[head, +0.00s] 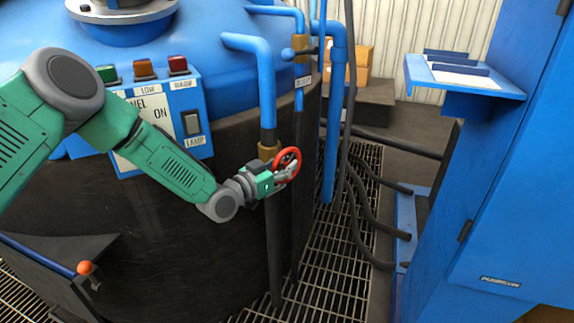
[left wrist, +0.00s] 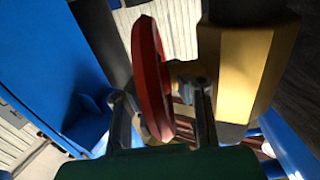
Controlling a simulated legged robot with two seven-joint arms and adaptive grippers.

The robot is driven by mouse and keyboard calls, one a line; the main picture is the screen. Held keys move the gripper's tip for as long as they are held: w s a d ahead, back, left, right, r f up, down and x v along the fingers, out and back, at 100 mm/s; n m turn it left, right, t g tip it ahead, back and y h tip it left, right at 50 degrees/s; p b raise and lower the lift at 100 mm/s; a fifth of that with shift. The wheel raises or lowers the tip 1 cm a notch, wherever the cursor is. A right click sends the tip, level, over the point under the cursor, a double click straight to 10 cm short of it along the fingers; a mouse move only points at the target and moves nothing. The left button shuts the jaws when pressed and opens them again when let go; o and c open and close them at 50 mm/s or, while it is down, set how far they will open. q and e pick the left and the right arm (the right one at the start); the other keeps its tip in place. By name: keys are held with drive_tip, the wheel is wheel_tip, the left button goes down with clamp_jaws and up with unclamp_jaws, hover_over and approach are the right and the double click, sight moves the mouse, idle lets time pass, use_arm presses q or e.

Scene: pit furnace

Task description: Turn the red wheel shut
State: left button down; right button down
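The red wheel (head: 298,159) sits upright on a brass valve (head: 268,151) on a vertical blue pipe. In the left wrist view the wheel (left wrist: 150,75) shows nearly edge-on, beside the yellow brass valve body (left wrist: 248,65). My left gripper (head: 284,171) is at the wheel, its fingers overlapping the lower part of the rim. In the left wrist view its two fingers stand apart, one on each side of the rim, with visible gaps. Whether either finger touches the rim is unclear. My right gripper is out of view.
A control panel (head: 160,125) with coloured lamps is mounted on the large blue and black tank (head: 215,65), close under my left arm. A blue cabinet (head: 515,190) stands at the right. Dark hoses (head: 365,215) hang over the grating between them.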

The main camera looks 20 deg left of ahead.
use_arm(q)
drive_tip(key=shift+r+g+p, duration=0.2)
drive_tip(key=shift+g+p, duration=0.1)
drive_tip(key=shift+p, duration=0.35)
drive_tip(key=g+y+p, duration=0.1)
drive_tip(key=g+p, duration=0.1)
drive_tip(key=p, duration=0.2)
drive_tip(key=g+y+p, duration=0.2)
drive_tip(key=g+p, duration=0.1)
drive_tip(key=p, duration=0.2)
drive_tip(key=shift+w+r+g, duration=0.15)
drive_tip(key=shift+w+g, duration=0.05)
drive_tip(key=shift+g, duration=0.1)
drive_tip(key=shift+w+g+y+p, duration=0.1)
drive_tip(key=shift+g+y+p, duration=0.8)
drive_tip(key=shift+g+p, duration=0.15)
drive_tip(key=shift+d+f+g+y, duration=0.1)
drive_tip(key=shift+f+g+y, duration=0.1)
drive_tip(key=shift+g+y, duration=0.4)
drive_tip(key=shift+f+g, duration=0.15)
drive_tip(key=shift+g, duration=0.9)
drive_tip(key=shift+f+g+y+b, duration=0.25)
drive_tip(key=shift+g+y+b, duration=0.65)
drive_tip(key=shift+g+b, duration=0.25)
drive_tip(key=shift+r+g+y+b, duration=0.1)
drive_tip(key=shift+g+y+b, duration=0.3)
drive_tip(key=shift+g+b, duration=0.3)
